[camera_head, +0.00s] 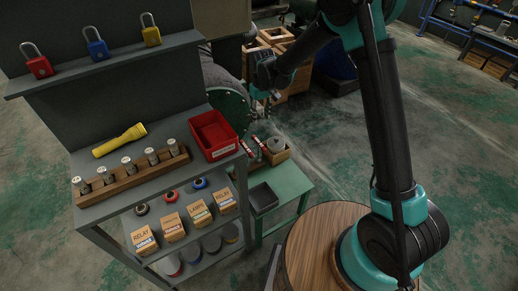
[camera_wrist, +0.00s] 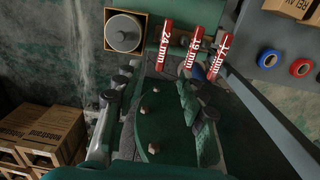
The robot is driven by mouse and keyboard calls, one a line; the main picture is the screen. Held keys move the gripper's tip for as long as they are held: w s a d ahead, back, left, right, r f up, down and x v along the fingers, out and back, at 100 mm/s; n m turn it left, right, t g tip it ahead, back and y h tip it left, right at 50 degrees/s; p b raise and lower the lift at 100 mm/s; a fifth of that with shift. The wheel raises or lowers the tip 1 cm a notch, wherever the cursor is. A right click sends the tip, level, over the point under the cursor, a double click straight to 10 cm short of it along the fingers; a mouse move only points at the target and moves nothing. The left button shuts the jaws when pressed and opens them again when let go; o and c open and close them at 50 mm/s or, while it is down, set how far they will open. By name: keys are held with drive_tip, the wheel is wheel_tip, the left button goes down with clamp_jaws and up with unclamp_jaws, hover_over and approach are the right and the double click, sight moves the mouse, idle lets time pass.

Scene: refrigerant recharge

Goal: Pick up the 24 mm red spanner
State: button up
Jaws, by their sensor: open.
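The 24 mm red spanner (camera_wrist: 165,45) is the leftmost of three red, white-labelled spanners in the wrist view, near the top middle. The 19 mm spanner (camera_wrist: 194,47) is beside it, and a third red spanner (camera_wrist: 220,55) is to the right. My gripper (camera_wrist: 158,97) is open and empty, its fingers below the spanners in the picture and apart from them. In the head view my gripper (camera_head: 262,96) hangs above the small green bench. Small red-and-white shapes show below it, too small to read.
A wooden box with a grey roll (camera_wrist: 123,33) stands left of the spanners. A large green bolted flange (camera_wrist: 155,125) lies behind my fingers. The grey shelf unit (camera_head: 190,95) with a red bin (camera_head: 212,135) is close on the left; a dark tray (camera_head: 263,199) is on the green bench (camera_head: 288,183).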

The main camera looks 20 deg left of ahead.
sight(259, 142)
drive_tip(key=f, duration=0.4)
drive_tip(key=a+f, duration=0.1)
drive_tip(key=f, duration=0.7)
drive_tip(key=shift+s+a, duration=0.25)
drive_tip(key=shift+a, duration=0.05)
drive_tip(key=shift+d+f, duration=0.15)
drive_tip(key=shift+f, duration=1.45)
drive_tip(key=shift+d+f, duration=0.15)
drive_tip(key=shift+f, duration=1.4)
drive_tip(key=shift+c, duration=0.3)
drive_tip(key=shift+w, duration=0.1)
clamp_jaws()
